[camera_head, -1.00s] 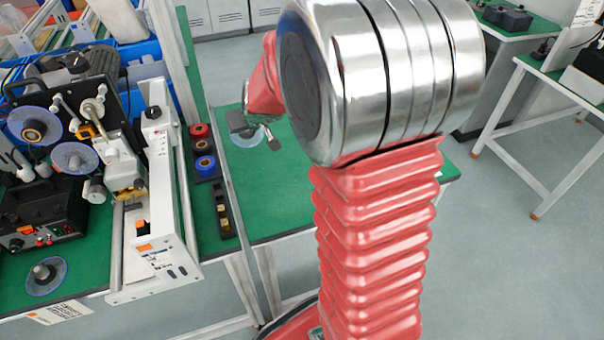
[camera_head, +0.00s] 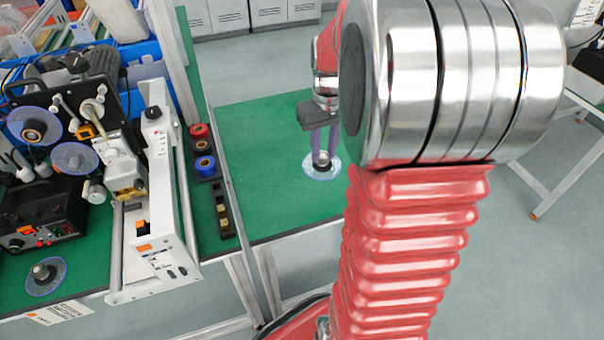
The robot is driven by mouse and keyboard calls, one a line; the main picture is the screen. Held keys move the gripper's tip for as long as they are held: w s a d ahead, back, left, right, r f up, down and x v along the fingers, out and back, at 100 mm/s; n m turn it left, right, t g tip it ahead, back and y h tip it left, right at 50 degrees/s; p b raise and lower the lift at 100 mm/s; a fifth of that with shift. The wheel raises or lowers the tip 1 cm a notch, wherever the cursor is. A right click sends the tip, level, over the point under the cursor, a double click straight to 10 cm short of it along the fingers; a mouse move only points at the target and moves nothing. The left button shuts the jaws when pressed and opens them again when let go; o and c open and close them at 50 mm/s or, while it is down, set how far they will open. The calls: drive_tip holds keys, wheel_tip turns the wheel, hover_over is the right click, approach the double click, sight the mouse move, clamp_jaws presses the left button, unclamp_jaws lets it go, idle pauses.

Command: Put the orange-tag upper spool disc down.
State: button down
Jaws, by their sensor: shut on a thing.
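The upper spool disc (camera_head: 320,175) is a clear, pale disc with a dark and light hub, over the green tabletop in the middle of the view. No orange tag can be made out on it. My gripper (camera_head: 323,158) points down, with its two fingers shut on the disc's hub. The disc looks flat and close to the table surface; I cannot tell whether it touches. My own arm hides the table just right of the disc.
The green table (camera_head: 260,120) is clear left of and behind the disc. Red, black and blue rolls (camera_head: 204,166) stand in a dark rack at the table's left side. A coder machine with blue-rimmed discs (camera_head: 73,160) stands further left. Another disc (camera_head: 46,277) lies at the front left.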

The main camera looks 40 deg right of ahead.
sight(329, 168)
drive_tip(key=shift+s+d+r, duration=0.15)
drive_tip(key=shift+s, duration=0.35)
drive_tip(key=shift+s+d+r, duration=0.1)
drive_tip(key=shift+s+d, duration=0.05)
drive_tip(key=shift+s, duration=0.3)
drive_tip(key=shift+f, duration=0.1)
drive_tip(key=shift+f, duration=3)
drive_tip(key=shift+f, duration=0.1)
drive_tip(key=shift+f, duration=1.8)
drive_tip(key=c, duration=1.4)
unclamp_jaws()
drive_tip(key=shift+c, duration=0.2)
